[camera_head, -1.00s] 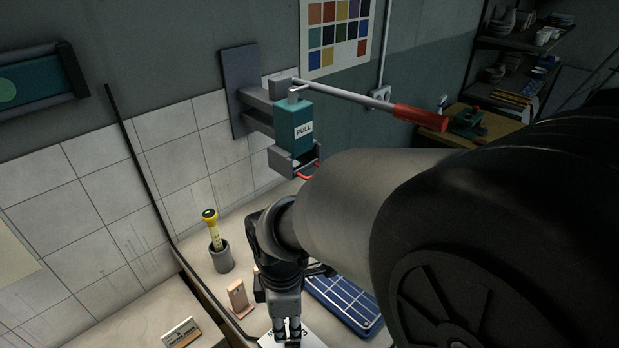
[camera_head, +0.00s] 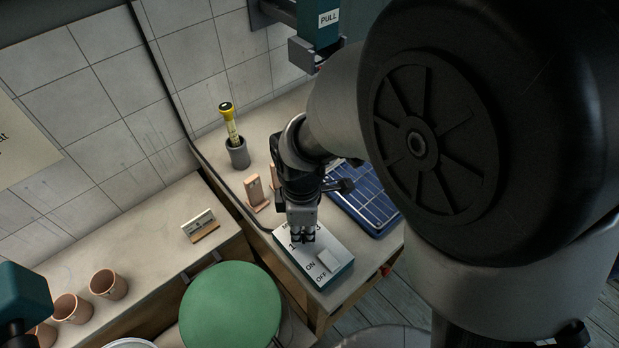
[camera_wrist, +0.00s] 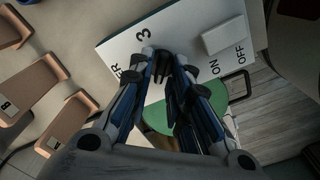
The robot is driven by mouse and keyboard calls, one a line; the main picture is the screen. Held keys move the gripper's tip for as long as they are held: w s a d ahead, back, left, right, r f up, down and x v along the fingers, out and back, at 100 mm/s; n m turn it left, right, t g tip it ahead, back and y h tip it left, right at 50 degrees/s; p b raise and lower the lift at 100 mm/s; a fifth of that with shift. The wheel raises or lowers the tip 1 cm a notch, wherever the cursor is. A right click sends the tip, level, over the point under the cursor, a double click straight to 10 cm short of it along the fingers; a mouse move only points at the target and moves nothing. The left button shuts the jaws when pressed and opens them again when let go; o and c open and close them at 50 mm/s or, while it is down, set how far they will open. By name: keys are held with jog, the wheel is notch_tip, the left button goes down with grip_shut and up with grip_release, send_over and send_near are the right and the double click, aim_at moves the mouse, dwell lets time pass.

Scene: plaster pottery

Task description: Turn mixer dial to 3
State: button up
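The mixer control box (camera_head: 341,272) is a white-topped box with a teal side at the table's front corner. It carries numbers, ON and OFF labels and a pale rocker switch (camera_head: 328,261). In the wrist view the box (camera_wrist: 119,48) shows the "3" beside my fingers. My gripper (camera_head: 303,238) points down over the numbered end of the box. In the wrist view my gripper (camera_wrist: 163,66) has its fingertips close together, with a dark part between them. The dial itself is hidden or not distinguishable there. I cannot tell whether the fingers grip it.
A blue gridded tray (camera_head: 368,205) lies behind the box, with wooden blocks (camera_head: 256,194) to its left. A grey cup (camera_head: 238,154) holds a yellow tool. A green round seat (camera_head: 230,310) stands in front. Terracotta pots (camera_head: 108,284) are at lower left.

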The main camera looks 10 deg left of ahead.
grip_shut()
jog(key=shift+m, duration=0.3)
jog(key=m+p, duration=0.2)
jog(key=m, duration=0.2)
jog(key=shift+w, duration=0.1)
jog(key=m+p, duration=0.1)
jog(key=m, duration=0.3)
jog(key=shift+w+m, duration=0.1)
jog(key=shift+m, duration=0.3)
jog(key=m+p, duration=0.1)
jog(key=m, duration=0.3)
jog(key=shift+d+m, duration=0.1)
jog(key=shift+m, duration=0.2)
jog(key=m+p, duration=0.1)
jog(key=m, duration=0.4)
jog(key=shift+w+d, duration=0.1)
jog(key=shift+d, duration=0.05)
